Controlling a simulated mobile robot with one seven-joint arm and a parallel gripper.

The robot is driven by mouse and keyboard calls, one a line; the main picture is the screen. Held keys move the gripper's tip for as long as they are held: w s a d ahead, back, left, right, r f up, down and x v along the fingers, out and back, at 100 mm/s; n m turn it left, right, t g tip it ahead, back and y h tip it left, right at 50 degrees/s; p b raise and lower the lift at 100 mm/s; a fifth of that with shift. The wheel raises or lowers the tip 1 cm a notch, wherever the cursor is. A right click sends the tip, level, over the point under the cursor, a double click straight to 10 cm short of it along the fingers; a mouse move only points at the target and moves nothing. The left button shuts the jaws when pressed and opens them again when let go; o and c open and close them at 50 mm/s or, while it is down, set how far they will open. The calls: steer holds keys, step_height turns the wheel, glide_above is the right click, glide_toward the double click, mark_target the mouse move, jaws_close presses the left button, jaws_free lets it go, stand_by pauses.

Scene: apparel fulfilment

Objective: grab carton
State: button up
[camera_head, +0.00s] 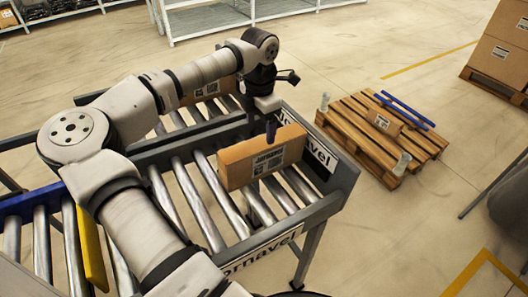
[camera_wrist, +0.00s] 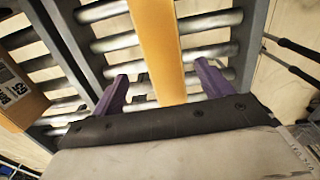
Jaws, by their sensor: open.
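A brown carton (camera_head: 250,162) with a white printed label stands on edge on the roller conveyor, near its right end. In the wrist view its narrow orange-brown top (camera_wrist: 157,45) runs between my gripper's two purple fingers. My gripper (camera_head: 271,132) is at the carton's upper edge, pointing down. In the wrist view my gripper (camera_wrist: 162,72) is open, with a gap showing between the carton and each finger.
A second carton (camera_head: 212,90) stands farther back on the conveyor; a labelled carton (camera_wrist: 20,95) shows at left in the wrist view. The conveyor's dark side rail (camera_head: 335,190) borders the rollers. A wooden pallet (camera_head: 345,135) with a small box stands right; stacked cartons (camera_head: 497,58) stand farther right.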

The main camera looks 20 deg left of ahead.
mark_target(263, 142)
step_height(263, 142, down, 4)
steer(key=shift+r, duration=0.2)
steer(key=shift+d+f+p, duration=0.15)
steer(key=shift+f+p, duration=0.35)
steer(key=shift+p, duration=0.15)
steer(key=shift+d+f+p, duration=0.2)
steer(key=shift+f+p, duration=0.6)
steer(key=shift+f, duration=1.45)
steer(key=shift+c, duration=0.2)
steer(key=shift+w, duration=0.1)
steer(key=c, duration=1.4)
steer(key=shift+r, duration=0.1)
